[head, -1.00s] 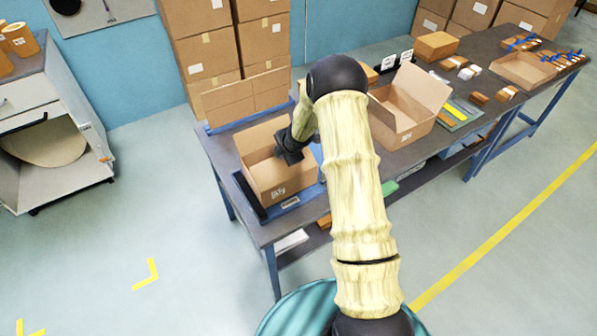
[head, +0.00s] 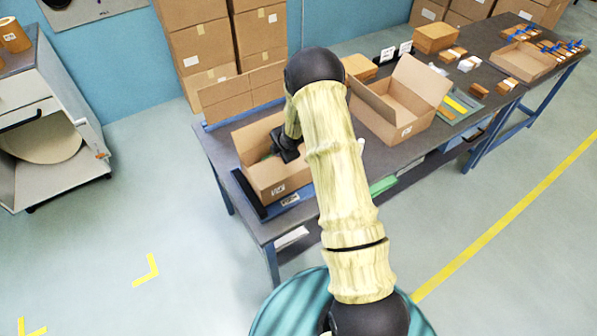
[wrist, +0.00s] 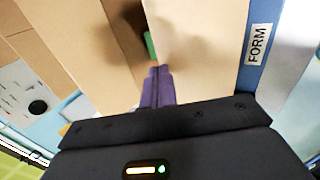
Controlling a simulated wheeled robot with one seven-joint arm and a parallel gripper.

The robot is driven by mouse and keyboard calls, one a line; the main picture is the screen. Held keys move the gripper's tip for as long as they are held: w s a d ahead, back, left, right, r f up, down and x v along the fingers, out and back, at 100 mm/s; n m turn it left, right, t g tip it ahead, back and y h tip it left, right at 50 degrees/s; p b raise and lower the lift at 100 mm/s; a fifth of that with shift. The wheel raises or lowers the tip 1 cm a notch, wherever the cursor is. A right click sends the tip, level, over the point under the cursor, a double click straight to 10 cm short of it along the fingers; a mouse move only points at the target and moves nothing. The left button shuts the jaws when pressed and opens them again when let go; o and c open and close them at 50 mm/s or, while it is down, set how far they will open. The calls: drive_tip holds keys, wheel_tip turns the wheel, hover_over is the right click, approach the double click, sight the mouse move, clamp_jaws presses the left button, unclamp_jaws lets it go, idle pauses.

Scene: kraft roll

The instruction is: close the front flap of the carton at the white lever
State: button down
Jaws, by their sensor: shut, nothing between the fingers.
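The open brown carton (head: 272,180) sits at the near left end of the dark workbench, with a printed label on its near wall. My gripper (head: 289,149) is over its right part, fingers pointing down into the opening. In the wrist view, the purple fingertips (wrist: 158,85) are together and empty, between two tan cardboard panels (wrist: 195,45). Whether they touch either panel I cannot tell. A small green patch (wrist: 149,45) shows in the gap beyond them. A small white piece (head: 360,147) shows beside my forearm; I cannot tell if it is the lever. My arm hides the bench right of the carton.
A blue plate marked FORM (wrist: 257,45) lies alongside the carton. A black bar (head: 248,194) runs along the carton's left side. A second open carton (head: 402,98) stands farther right. Flat cardboard sheets (head: 242,92) stand behind.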

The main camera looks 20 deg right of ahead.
drive_tip(key=shift+b+x, duration=0.5)
drive_tip(key=shift+x, duration=0.55)
drive_tip(key=shift+a+f, duration=0.15)
drive_tip(key=shift+f, duration=0.1)
drive_tip(key=shift+w, duration=0.1)
drive_tip(key=shift+r, duration=0.15)
drive_tip(key=shift+w+r+p, duration=0.1)
drive_tip(key=shift+r+p, duration=0.25)
drive_tip(key=shift+r, duration=0.3)
drive_tip(key=shift+r+p, duration=0.1)
drive_tip(key=shift+p, duration=0.2)
drive_tip(key=shift+r+p, duration=0.55)
drive_tip(key=shift+r, duration=0.05)
wheel_tip(320, 180, up, 13)
drive_tip(key=p, duration=0.5)
drive_tip(key=shift+f, duration=0.2)
